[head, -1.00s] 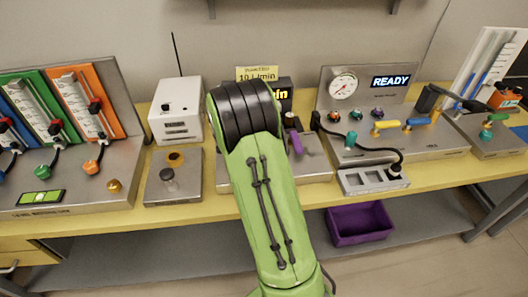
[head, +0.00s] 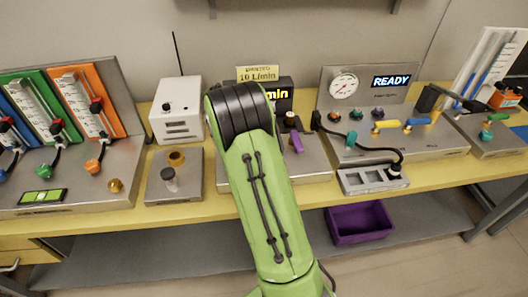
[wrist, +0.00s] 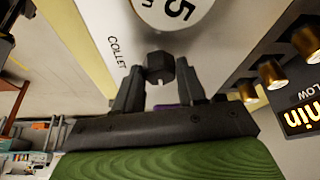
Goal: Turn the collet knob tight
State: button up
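In the wrist view the collet knob (wrist: 160,67) is a small dark hexagonal knob beside the printed word COLLET. My gripper (wrist: 160,82) has its two dark fingers on either side of the knob, with a narrow gap showing at each side. The knob sits between the fingertips or just beyond them; I cannot tell how deep. In the head view my green arm covers the gripper and the collet knob.
A white round dial (wrist: 172,10) lies beyond the knob. Brass fittings (wrist: 272,72) and a lit flow display (wrist: 302,118) stand to its right. In the head view a purple lever (head: 297,143) shows just right of my arm, and a white box (head: 177,110) stands to its left.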

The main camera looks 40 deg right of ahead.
jog(key=o, duration=0.5)
jog(key=shift+c, duration=0.2)
jog(key=p+v, duration=0.5)
jog(key=v, duration=1)
jog(key=shift+a+r, duration=0.25)
jog(key=shift+r, duration=0.05)
jog(key=s+a+r+n+t+y+p, duration=0.2)
jog(key=s+a+r+n+t, duration=0.2)
jog(key=s+a+r+n, duration=0.7)
jog(key=s+a+f+n+t+y, duration=0.2)
jog(key=s+a+n+t, duration=0.1)
jog(key=s+a+n, duration=0.6)
jog(key=s+n+p, duration=0.1)
jog(key=s+n, duration=0.1)
jog(key=shift+s+f+n, duration=0.2)
jog(key=shift+s+n, duration=0.1)
jog(key=shift+s, duration=0.05)
